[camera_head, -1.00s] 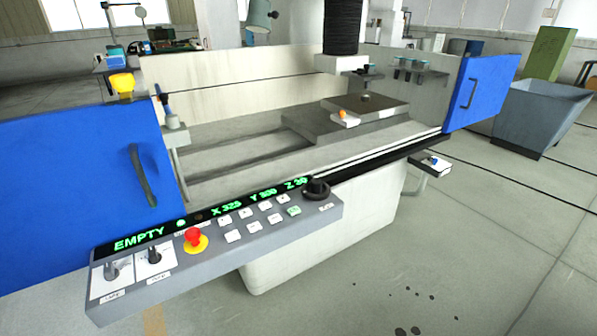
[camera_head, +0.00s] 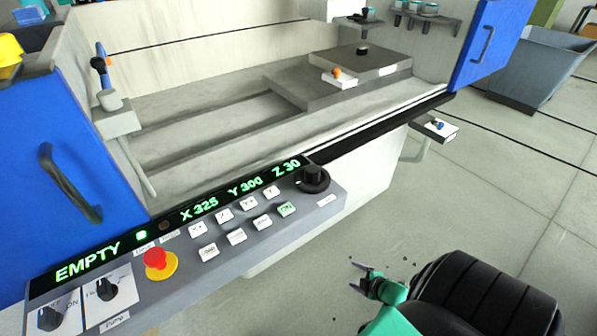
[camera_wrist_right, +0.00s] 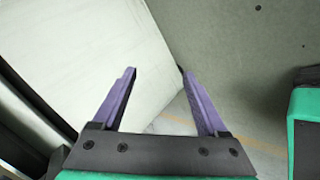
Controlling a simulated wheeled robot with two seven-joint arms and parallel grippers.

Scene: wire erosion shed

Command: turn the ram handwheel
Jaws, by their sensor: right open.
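The ram handwheel looks to be the round black knob (camera_head: 312,178) at the right end of the grey control panel (camera_head: 215,262). It has a raised hub on a wider black disc. My right gripper (camera_head: 355,277) is low in the head view, below and to the right of the knob, apart from it and above the floor. Its fingers are open and empty. In the right wrist view the two purple fingers of my right gripper (camera_wrist_right: 158,76) stand apart, with a pale machine face and grey floor beyond. The knob does not show there. My left gripper is out of view.
The panel carries a red emergency button (camera_head: 155,259), several white keys and a green display reading EMPTY, X 325, Y 300, Z 30. Blue doors (camera_head: 490,40) flank the open machine tank. The floor (camera_head: 470,205) right of the panel is clear.

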